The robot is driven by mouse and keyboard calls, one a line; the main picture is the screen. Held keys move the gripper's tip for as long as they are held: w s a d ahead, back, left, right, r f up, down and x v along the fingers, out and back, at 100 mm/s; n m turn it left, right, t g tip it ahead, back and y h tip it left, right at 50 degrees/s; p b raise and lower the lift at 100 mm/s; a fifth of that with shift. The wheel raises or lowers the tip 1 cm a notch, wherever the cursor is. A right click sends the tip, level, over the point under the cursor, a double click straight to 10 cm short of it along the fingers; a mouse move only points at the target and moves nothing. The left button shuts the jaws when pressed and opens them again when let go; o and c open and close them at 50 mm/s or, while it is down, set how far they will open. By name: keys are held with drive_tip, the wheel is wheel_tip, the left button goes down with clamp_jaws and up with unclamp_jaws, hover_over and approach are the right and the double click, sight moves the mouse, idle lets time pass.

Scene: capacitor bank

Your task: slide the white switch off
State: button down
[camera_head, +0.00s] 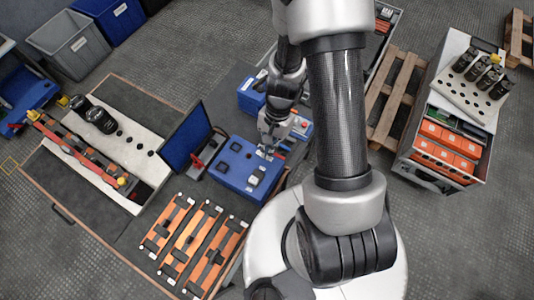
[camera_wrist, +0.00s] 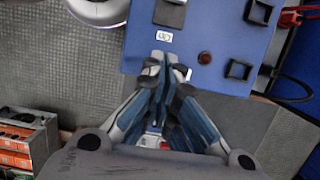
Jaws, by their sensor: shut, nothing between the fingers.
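A blue control box (camera_head: 232,170) stands on the table, with black square fittings on its top. My gripper (camera_head: 268,152) is over the back right part of the box. In the wrist view my gripper (camera_wrist: 165,62) is shut and empty, its tips at the box edge just below the white label. I cannot clearly tell the white switch apart; small pale patches by the tips may be part of it or of the fingers.
A dark monitor (camera_head: 187,137) stands left of the box. Orange bars (camera_head: 180,235) lie in front. A long board with black capacitors (camera_head: 101,119) is at the left. A cabinet with orange boxes (camera_head: 447,138) and a wooden pallet (camera_head: 396,98) stand at the right.

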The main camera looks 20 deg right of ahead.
wheel_tip(320, 180, up, 7)
drive_tip(key=p, duration=0.2)
drive_tip(key=shift+w+d+r, duration=0.15)
drive_tip(key=shift+w+d, duration=0.05)
drive_tip(key=shift+d, duration=0.15)
